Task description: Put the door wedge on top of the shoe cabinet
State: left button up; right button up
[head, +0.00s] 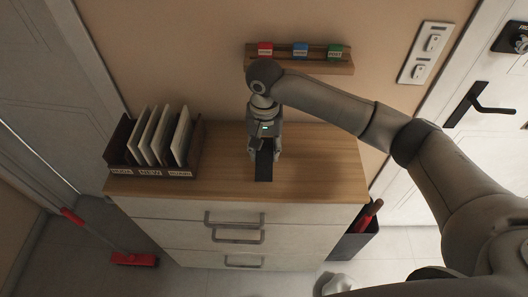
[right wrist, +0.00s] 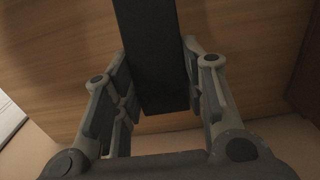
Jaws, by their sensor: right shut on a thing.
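The shoe cabinet (head: 320,165) stands against the wall in the head view, with a wooden top and pale drawers. My right gripper (head: 264,155) points down over the middle of its top. It is shut on the door wedge (head: 263,172), a dark, narrow block. In the right wrist view the wedge (right wrist: 152,60) sits between the two fingers of the gripper (right wrist: 158,95), with wood surface behind it. The wedge is at or just above the cabinet top; I cannot tell whether it touches. My left gripper is out of view.
A dark sorter (head: 122,158) with upright panels fills the left of the cabinet top. The top's right side is clear. A wall rack (head: 300,66) with coloured tags hangs above. A dark bin (head: 357,242) adjoins the cabinet's right side.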

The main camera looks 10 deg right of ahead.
aim_at(264, 153)
jog(key=shift+w+f, duration=0.4)
jog(key=shift+f, duration=0.05)
jog(key=f, duration=0.1)
jog(key=f+p, duration=0.1)
jog(key=f, duration=0.1)
jog(key=shift+w, duration=0.2)
jog(key=shift+f, duration=0.3)
jog(key=shift+f, duration=0.1)
jog(key=o, duration=1)
notch_tip(264, 153, up, 11)
jog(key=shift+f+b, duration=0.1)
jog(key=shift+b, duration=0.85)
jog(key=shift+r, duration=0.75)
